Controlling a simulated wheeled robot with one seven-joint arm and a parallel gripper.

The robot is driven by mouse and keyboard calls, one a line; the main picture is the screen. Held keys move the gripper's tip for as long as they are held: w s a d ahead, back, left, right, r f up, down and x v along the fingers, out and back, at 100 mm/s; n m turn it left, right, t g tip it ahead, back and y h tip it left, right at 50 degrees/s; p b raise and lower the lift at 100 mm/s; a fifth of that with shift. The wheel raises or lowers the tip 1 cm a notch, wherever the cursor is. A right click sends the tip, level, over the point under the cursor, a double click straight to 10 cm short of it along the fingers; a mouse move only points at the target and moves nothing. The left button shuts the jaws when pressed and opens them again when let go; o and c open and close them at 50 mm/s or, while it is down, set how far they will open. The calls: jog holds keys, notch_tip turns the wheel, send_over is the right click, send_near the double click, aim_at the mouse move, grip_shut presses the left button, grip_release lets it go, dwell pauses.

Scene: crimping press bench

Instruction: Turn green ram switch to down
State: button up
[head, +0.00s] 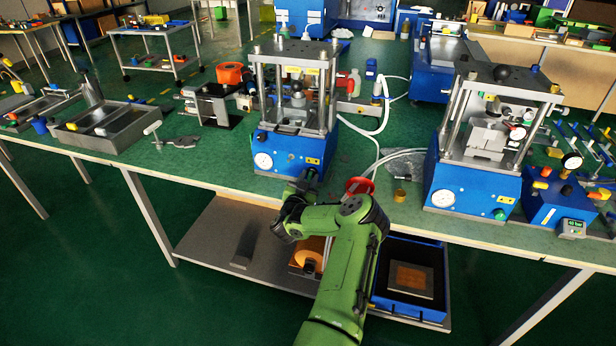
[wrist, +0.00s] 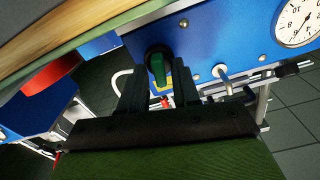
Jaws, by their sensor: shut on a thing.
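The green ram switch (wrist: 158,70) shows in the wrist view on the blue front panel of a press, with a dark round base and a yellow label edge beside it. Its green handle points roughly up and down in that picture. My gripper (wrist: 156,76) has one dark finger on each side of the handle and is shut on it. In the head view, my gripper (head: 308,179) is at the lower right front of the left press's blue base (head: 281,150), and it hides the switch there.
A pressure gauge (head: 263,161) sits left on the same panel; it also shows in the wrist view (wrist: 299,20). A toggle lever (wrist: 222,74) stands close to the switch. A red round part (head: 359,186) is right of my gripper. A second press (head: 472,182) stands further right.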

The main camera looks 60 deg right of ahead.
jog(key=m+p, duration=0.3)
jog(key=m, duration=0.1)
jog(key=shift+s, duration=0.1)
jog(key=m+p, duration=0.1)
jog(key=m, duration=0.4)
jog(key=shift+f+m, duration=0.1)
jog(key=shift+m, duration=0.3)
jog(key=o, duration=0.7)
